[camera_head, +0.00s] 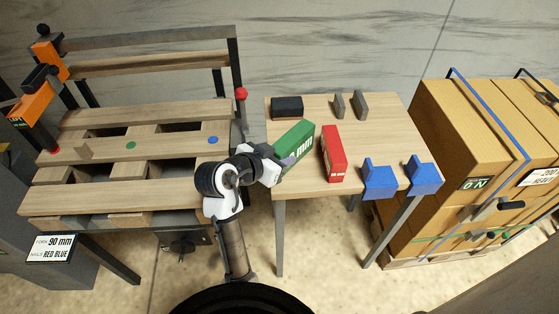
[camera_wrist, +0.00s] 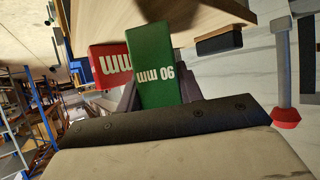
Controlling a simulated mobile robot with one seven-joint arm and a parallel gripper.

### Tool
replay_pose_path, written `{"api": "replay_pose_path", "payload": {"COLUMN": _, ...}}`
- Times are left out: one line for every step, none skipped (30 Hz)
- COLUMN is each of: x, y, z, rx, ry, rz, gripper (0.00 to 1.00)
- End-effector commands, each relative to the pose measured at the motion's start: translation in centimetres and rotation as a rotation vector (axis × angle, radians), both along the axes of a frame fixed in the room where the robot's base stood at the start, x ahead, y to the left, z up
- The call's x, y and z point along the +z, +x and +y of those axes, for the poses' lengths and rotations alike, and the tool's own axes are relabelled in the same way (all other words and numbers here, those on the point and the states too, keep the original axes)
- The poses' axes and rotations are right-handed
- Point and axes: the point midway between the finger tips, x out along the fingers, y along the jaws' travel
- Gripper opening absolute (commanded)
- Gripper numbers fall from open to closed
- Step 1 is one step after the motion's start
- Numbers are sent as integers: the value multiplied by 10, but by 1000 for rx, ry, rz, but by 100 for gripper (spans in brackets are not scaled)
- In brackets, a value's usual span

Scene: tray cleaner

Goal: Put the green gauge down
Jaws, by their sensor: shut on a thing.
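The green gauge (camera_head: 297,143) is a green block with white "mm" lettering, at the left side of the small wooden table (camera_head: 310,182) in the head view. My gripper (camera_head: 283,160) is shut on its near left end. In the wrist view the green gauge (camera_wrist: 160,66) reads "90 mm" and stands out between the dark fingers. I cannot tell whether its underside touches the table top. A red gauge (camera_head: 334,153) with white lettering lies just to its right, apart from it; it also shows behind the green one in the wrist view (camera_wrist: 107,66).
A black block (camera_head: 287,107) and two grey upright plates (camera_head: 349,105) stand at the table's back. Two blue brackets (camera_head: 379,180) (camera_head: 424,173) are at the front right edge. A pallet (camera_head: 130,150) on a bench is left, with a red knob (camera_head: 241,94). Stacked cartons (camera_head: 470,140) are right.

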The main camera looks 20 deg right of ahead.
Motion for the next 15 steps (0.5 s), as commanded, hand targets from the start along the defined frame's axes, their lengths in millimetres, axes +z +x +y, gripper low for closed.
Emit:
{"api": "replay_pose_path", "payload": {"x": -8, "y": 0, "z": 0, "rx": 2, "ry": -2, "rz": 6, "gripper": 10}}
{"api": "replay_pose_path", "payload": {"x": -12, "y": 0, "z": 0, "rx": 2, "ry": -1, "rz": 5, "gripper": 10}}
{"api": "replay_pose_path", "payload": {"x": -16, "y": 0, "z": 0, "rx": 2, "ry": -2, "rz": 3, "gripper": 10}}
{"api": "replay_pose_path", "payload": {"x": -18, "y": 0, "z": 0, "rx": 2, "ry": -1, "rz": 2, "gripper": 10}}
{"api": "replay_pose_path", "payload": {"x": -20, "y": 0, "z": 0, "rx": 2, "ry": -1, "rz": 1, "gripper": 10}}
{"api": "replay_pose_path", "payload": {"x": -21, "y": 0, "z": 0, "rx": 1, "ry": -1, "rz": 0, "gripper": 10}}
{"api": "replay_pose_path", "payload": {"x": -22, "y": 0, "z": 0, "rx": 1, "ry": -1, "rz": -1, "gripper": 10}}
{"api": "replay_pose_path", "payload": {"x": -22, "y": 0, "z": 0, "rx": 1, "ry": -1, "rz": -1, "gripper": 10}}
{"api": "replay_pose_path", "payload": {"x": -21, "y": 0, "z": 0, "rx": 0, "ry": 0, "rz": -2, "gripper": 10}}
{"api": "replay_pose_path", "payload": {"x": -21, "y": 0, "z": 0, "rx": 0, "ry": 0, "rz": -2, "gripper": 10}}
{"api": "replay_pose_path", "payload": {"x": -21, "y": 0, "z": 0, "rx": 0, "ry": 0, "rz": -2, "gripper": 10}}
{"api": "replay_pose_path", "payload": {"x": -21, "y": 0, "z": 0, "rx": 0, "ry": 0, "rz": -2, "gripper": 10}}
{"api": "replay_pose_path", "payload": {"x": -22, "y": 0, "z": 0, "rx": 0, "ry": 0, "rz": -2, "gripper": 10}}
{"api": "replay_pose_path", "payload": {"x": -22, "y": 0, "z": 0, "rx": 0, "ry": 0, "rz": -2, "gripper": 10}}
{"api": "replay_pose_path", "payload": {"x": -24, "y": 0, "z": 0, "rx": 0, "ry": 0, "rz": -2, "gripper": 10}}
